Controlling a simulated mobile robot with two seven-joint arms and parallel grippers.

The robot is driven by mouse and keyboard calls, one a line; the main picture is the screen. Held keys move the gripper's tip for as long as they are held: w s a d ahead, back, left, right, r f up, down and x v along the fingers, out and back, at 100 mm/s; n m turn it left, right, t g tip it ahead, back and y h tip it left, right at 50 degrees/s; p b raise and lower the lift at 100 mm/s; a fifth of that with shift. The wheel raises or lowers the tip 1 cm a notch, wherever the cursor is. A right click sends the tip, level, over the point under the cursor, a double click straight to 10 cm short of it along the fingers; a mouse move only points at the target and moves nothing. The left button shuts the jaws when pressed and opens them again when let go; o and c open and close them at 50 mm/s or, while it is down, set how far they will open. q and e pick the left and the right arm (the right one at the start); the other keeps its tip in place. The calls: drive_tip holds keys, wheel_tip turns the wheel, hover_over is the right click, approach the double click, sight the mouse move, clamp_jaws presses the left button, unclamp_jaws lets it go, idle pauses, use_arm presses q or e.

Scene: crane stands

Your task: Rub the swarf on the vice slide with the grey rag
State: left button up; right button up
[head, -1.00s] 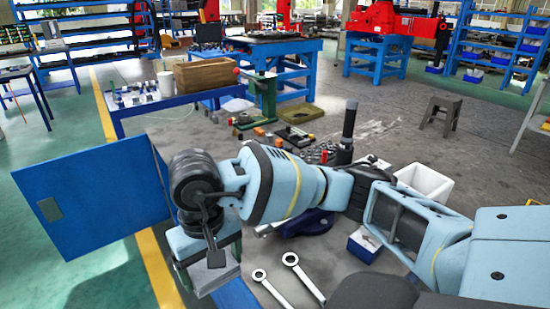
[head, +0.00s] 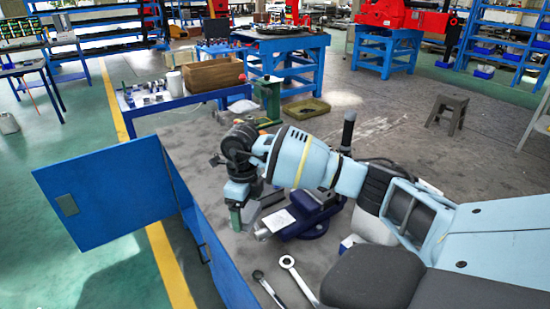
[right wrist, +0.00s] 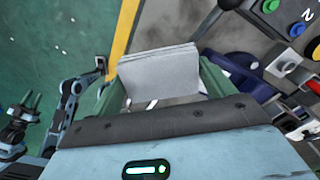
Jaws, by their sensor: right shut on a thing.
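My right gripper (head: 243,226) hangs above the near left part of the grey bench top, just left of the blue vice (head: 318,222). In the right wrist view its green fingers (right wrist: 158,92) are shut on the grey rag (right wrist: 160,72), a folded flat pad. The rag appears apart from the vice. The vice also shows in the right wrist view (right wrist: 240,72), right of the fingers. A pale flat patch (head: 279,221) lies at the vice's left end; I cannot tell whether it is the slide. I cannot make out the swarf.
Two ring spanners (head: 290,268) lie on the near bench edge. An open blue cabinet door (head: 105,195) sticks out left. A dark upright handle (head: 348,130) rises behind my arm. Coloured buttons (right wrist: 290,12) show at the bench's far side in the wrist view.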

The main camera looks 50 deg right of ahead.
use_arm(q)
drive_tip(key=shift+t, duration=0.3)
drive_tip(key=r+p, duration=0.1)
drive_tip(key=r, duration=0.1)
drive_tip(key=w+r+p, duration=0.1)
drive_tip(key=r+p, duration=0.1)
drive_tip(key=shift+w+a, duration=0.1)
drive_tip(key=shift+w, duration=0.05)
use_arm(e)
drive_tip(key=d+r+m, duration=0.2)
drive_tip(key=d+m, duration=0.8)
drive_tip(key=m, duration=0.4)
drive_tip(key=shift+r+m, duration=0.25)
drive_tip(key=shift+m, duration=0.15)
